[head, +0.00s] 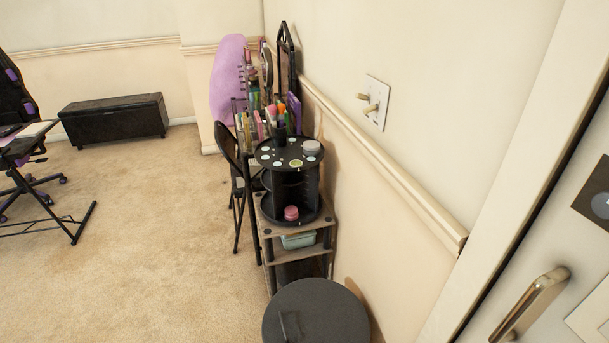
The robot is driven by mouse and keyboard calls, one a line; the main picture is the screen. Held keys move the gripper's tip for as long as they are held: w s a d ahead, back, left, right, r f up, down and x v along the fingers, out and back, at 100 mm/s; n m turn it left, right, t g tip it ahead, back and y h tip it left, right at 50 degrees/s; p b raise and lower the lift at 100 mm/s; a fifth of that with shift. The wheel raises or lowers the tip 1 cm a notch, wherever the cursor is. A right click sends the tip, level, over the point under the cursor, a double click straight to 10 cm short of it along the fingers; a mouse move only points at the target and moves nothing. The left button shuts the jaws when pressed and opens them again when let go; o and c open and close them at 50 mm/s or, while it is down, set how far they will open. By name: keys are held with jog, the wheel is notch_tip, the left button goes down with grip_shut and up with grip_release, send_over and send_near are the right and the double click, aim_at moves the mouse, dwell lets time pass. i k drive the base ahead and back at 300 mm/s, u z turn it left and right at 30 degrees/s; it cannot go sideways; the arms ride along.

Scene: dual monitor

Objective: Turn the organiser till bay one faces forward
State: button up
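The organiser (287,153) is black and round, with a top plate, a lower plate and dark upright dividers between them. I cannot read any bay number, so I cannot tell which bay faces forward. My gripper is not in view.
The shelf unit (299,254) holds a pale green container (298,240). A dark round-topped object (318,310) stands in front of it. A black folding chair (233,155) is close on the left. A door handle (540,298) juts out at right. Open carpet lies left.

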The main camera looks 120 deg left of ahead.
aim_at(289, 176)
jog(key=u, duration=3.5)
jog(key=i, duration=0.5)
jog(key=z, duration=0.6)
jog(key=k, duration=0.75)
jog(key=u, duration=0.5)
jog(key=i, duration=1)
